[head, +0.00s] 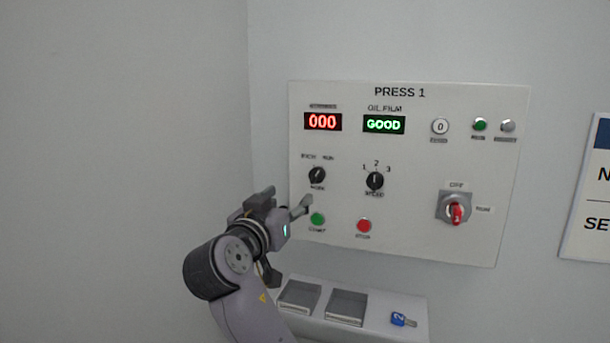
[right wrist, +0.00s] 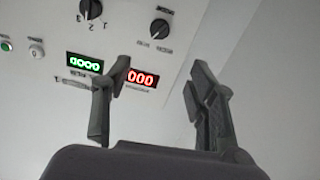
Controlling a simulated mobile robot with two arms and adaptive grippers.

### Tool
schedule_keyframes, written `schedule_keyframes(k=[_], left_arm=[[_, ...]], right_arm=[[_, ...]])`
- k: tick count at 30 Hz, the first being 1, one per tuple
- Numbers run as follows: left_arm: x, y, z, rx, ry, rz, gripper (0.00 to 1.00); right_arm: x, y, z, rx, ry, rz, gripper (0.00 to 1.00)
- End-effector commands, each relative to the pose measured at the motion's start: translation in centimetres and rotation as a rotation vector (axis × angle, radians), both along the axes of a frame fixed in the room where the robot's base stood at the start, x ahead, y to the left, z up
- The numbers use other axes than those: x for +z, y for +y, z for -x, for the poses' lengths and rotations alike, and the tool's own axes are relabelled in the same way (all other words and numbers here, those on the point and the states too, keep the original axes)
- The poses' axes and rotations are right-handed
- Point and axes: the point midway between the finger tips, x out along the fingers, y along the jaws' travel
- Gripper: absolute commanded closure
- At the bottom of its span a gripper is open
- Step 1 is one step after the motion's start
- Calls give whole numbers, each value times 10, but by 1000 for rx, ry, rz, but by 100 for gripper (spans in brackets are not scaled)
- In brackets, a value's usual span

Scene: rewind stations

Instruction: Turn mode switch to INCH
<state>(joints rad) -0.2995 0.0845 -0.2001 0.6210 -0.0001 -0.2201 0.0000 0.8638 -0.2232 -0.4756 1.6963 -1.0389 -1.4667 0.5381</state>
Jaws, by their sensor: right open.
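The mode switch (head: 317,175) is a black round knob at the left of the PRESS 1 panel (head: 430,165), below the red 000 display. Small INCH and RUN labels sit above it; I cannot tell for sure which one its pointer faces. My right gripper (head: 290,240) is open and empty, below and left of the switch, apart from it. In the right wrist view, the panel appears upside down. The switch (right wrist: 159,28) shows beyond the open fingers (right wrist: 160,73), with nothing between them. My left gripper is not in view.
A second black selector (head: 375,181) marked 1 2 3 is right of the switch. Green (head: 317,219) and red (head: 364,226) buttons sit below. A red-handled OFF switch (head: 456,212) is farther right. A ledge (head: 385,332) with two grey trays and a blue tag (head: 402,320) juts out below.

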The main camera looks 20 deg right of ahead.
Motion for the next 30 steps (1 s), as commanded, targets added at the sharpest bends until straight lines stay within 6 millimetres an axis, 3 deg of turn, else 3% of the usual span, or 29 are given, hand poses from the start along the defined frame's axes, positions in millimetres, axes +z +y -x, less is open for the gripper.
schedule_keyframes(k=[21,30], left_arm=[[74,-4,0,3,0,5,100],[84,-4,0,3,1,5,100]], right_arm=[[3,-81,-117,-1,8,3,48],[0,-95,-139,1,4,1,48]])
